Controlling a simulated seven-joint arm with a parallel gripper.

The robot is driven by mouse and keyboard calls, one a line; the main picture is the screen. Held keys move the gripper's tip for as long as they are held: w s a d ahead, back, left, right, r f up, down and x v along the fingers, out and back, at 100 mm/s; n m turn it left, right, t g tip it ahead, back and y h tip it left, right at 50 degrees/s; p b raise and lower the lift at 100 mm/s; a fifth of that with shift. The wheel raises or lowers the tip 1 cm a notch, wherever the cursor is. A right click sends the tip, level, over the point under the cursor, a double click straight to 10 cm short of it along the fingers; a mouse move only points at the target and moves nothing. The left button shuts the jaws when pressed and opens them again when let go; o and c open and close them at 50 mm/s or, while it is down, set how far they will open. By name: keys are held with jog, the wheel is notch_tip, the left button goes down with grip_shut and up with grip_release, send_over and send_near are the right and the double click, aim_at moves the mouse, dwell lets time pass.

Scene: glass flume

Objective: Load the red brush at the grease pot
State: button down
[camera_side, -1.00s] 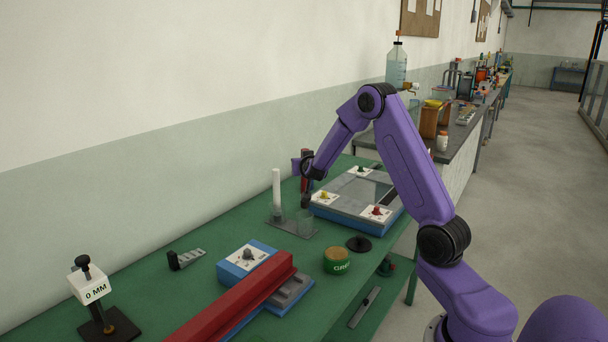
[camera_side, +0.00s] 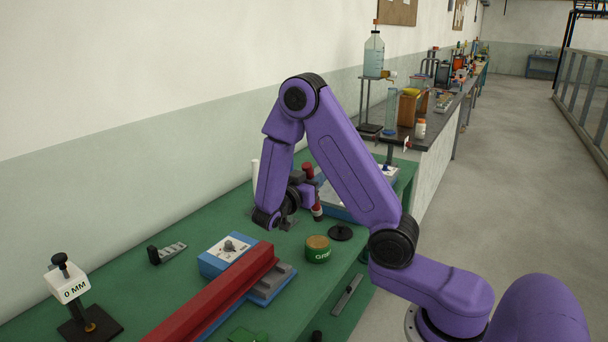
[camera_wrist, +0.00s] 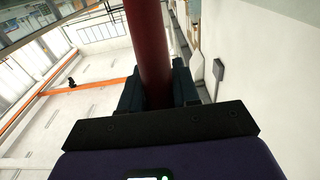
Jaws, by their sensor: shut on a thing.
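My gripper (camera_side: 312,188) is shut on the red brush (camera_side: 308,171). In the side view the brush is nearly upright, with its lower end pointing down above the bench. In the wrist view the red handle (camera_wrist: 150,45) stands between the dark jaws (camera_wrist: 158,92); its bristle end is not seen there. The grease pot (camera_side: 318,249), a green tin with a tan top, sits on the green bench just nearer the camera than the brush. The brush looks above and behind the pot, apart from it. My arm hides part of the area behind.
A black disc (camera_side: 340,232) lies right of the pot. A long red bar (camera_side: 215,297) and a blue box with a dial (camera_side: 229,249) are to the left. A blue-edged tray (camera_side: 340,200) stands behind my arm. A block marked 0 MM (camera_side: 67,284) is far left.

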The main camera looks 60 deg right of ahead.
jog(key=shift+s+a+f, duration=0.1)
jog(key=shift+s, duration=0.05)
jog(key=shift+f, duration=3.5)
jog(key=shift+r, duration=0.1)
jog(key=shift+r, duration=3.45)
